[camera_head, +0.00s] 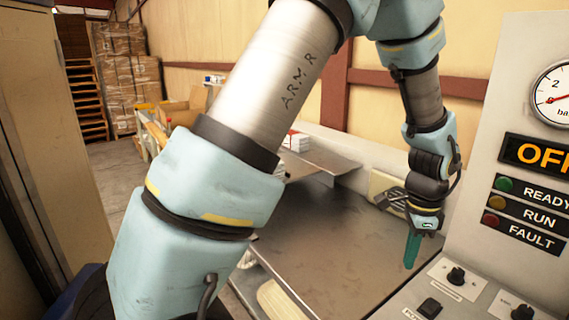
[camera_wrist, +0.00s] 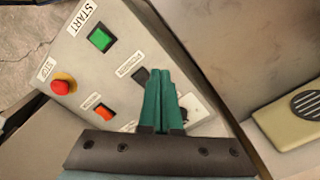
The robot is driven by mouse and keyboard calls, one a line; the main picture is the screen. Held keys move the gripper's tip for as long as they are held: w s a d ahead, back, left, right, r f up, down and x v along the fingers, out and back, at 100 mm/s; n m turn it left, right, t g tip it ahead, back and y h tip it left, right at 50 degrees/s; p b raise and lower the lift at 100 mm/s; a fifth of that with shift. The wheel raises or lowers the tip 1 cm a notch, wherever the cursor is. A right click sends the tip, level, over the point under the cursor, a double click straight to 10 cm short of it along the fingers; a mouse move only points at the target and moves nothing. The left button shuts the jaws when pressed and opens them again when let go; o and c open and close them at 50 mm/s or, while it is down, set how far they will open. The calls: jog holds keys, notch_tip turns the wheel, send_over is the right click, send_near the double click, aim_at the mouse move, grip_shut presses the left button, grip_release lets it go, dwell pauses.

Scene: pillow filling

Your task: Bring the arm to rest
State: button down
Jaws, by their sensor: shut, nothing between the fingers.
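My gripper (camera_head: 412,250) hangs pointing down at the right of the head view, over the right edge of the metal table and beside the control panel. Its green fingers are closed together with nothing between them. In the wrist view the shut fingers (camera_wrist: 163,98) point toward the panel face. My arm spans the head view, with a large blue and metal link in front at the left.
The metal table (camera_head: 320,262) is mostly bare. The control panel (camera_head: 500,85) stands at right with a gauge, an OFF display and several lamps. Its sloped face carries a green START button (camera_wrist: 101,38), a red STOP button (camera_wrist: 62,86) and an orange button (camera_wrist: 104,112). Stacked boxes (camera_head: 125,75) stand behind.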

jog(key=w+a+r+n, duration=0.2)
jog(key=w+a+n, duration=0.2)
jog(key=a, duration=0.5)
jog(key=w+a+r+n, duration=0.2)
jog(key=w+a+n, duration=0.2)
jog(key=a, duration=0.4)
jog(key=s+a+r+n, duration=0.1)
jog(key=a+n, duration=0.4)
jog(key=a, duration=0.4)
jog(key=s+a+r+n+t, duration=0.1)
jog(key=s+a+n, duration=0.1)
jog(key=a+n, duration=0.4)
jog(key=a, duration=0.4)
jog(key=shift+s+r, duration=0.25)
jog(key=shift+r, duration=0.1)
jog(key=shift+a, duration=0.1)
